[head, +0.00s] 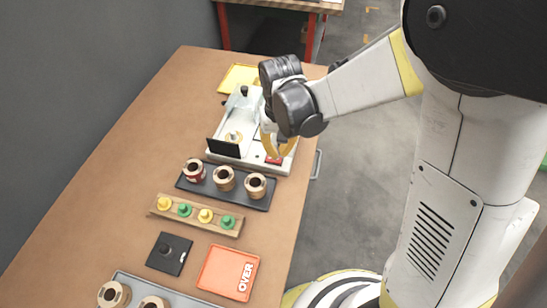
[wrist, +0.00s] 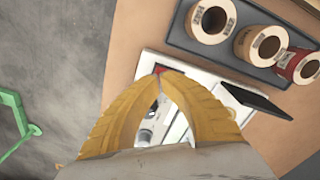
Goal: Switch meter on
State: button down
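The meter (head: 248,158) is a white, flat device with a dark upright display panel (head: 223,147) at its left front. The panel also shows in the wrist view (wrist: 256,101). A red switch (head: 273,160) sits at the meter's near right corner. My gripper (head: 277,155) points down over that corner, its yellow fingertips right at the switch. In the wrist view, the tips of my gripper (wrist: 163,73) come together, with a bit of red showing at them. Contact with the switch and its position cannot be told. No reading on the display is visible.
A dark tray (head: 226,195) with three coils lies just in front of the meter. Nearer are a wooden rack (head: 190,222) of yellow and green pegs, a black base (head: 158,261), an orange "OVER" tray (head: 212,285) and a grey tray. A yellow tray (head: 232,75) lies behind. The table's left side is clear.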

aim_at(279, 159)
jog(key=shift+f+b, duration=1)
jog(key=shift+f, duration=0.25)
dwell(0.4)
jog(key=shift+r, duration=0.15)
jog(key=shift+r+p, duration=2.6)
jog(key=shift+r, duration=0.75)
jog(key=shift+d+r, duration=0.1)
jog(key=shift+r, duration=0.1)
jog(key=s+d+r+m+t, duration=0.2)
jog(key=s+d+r+t, duration=0.5)
jog(key=s+d+r, duration=0.3)
jog(key=d+r, duration=0.3)
jog(key=r, duration=0.1)
jog(key=shift+s+d+r, duration=0.15)
jog(key=shift+s, duration=0.25)
